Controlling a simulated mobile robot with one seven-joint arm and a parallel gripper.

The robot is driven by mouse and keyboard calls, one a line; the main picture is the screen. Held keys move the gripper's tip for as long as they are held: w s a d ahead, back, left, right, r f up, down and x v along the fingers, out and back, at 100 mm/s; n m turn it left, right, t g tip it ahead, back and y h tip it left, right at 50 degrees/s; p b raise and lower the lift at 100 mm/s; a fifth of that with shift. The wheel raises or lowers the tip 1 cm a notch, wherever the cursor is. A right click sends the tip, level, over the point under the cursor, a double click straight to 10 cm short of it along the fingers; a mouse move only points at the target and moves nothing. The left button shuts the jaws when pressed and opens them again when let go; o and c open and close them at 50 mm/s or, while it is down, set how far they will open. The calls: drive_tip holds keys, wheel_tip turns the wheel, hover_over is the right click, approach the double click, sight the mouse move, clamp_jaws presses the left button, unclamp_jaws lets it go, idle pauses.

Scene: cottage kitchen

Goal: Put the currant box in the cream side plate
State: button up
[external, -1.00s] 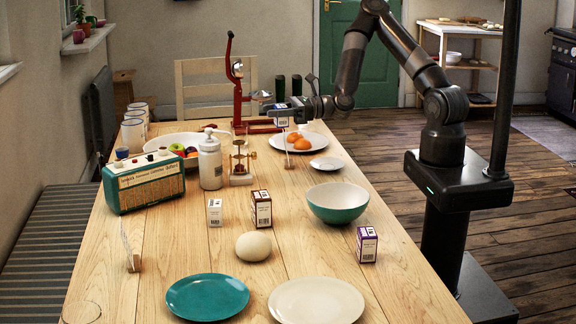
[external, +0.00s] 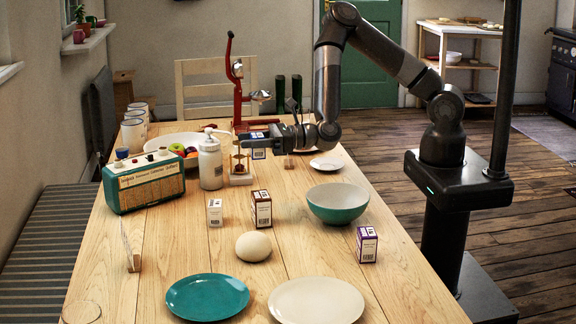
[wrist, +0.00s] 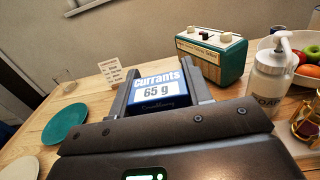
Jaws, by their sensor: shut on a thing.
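My gripper (external: 262,143) is shut on the currant box (wrist: 157,90), a blue and white carton reading "Currants 65 g". In the external view only a small part of the box (external: 259,154) shows below the fingers, held above the far half of the table. The cream side plate (external: 316,300) lies empty at the front of the table, right of the teal plate (external: 207,297) and well in front of my gripper. Part of the cream plate (wrist: 18,166) also shows at the lower left of the wrist view.
Between gripper and plate stand a brown box (external: 261,208), a white box (external: 215,212), a round pale ball (external: 253,247) and a teal bowl (external: 337,203). A purple box (external: 367,244) stands at right. The pump bottle (external: 210,163) and radio (external: 145,181) are left.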

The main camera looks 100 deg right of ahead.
drive_tip(key=s+a, duration=0.1)
drive_tip(key=a, duration=1.6)
hover_over(333, 297)
wheel_tip(333, 297, down, 9)
drive_tip(key=shift+h, duration=0.3)
drive_tip(key=shift+f, duration=2.1)
drive_tip(key=shift+f, duration=0.1)
drive_tip(key=shift+f, duration=0.5)
drive_tip(key=o, duration=1)
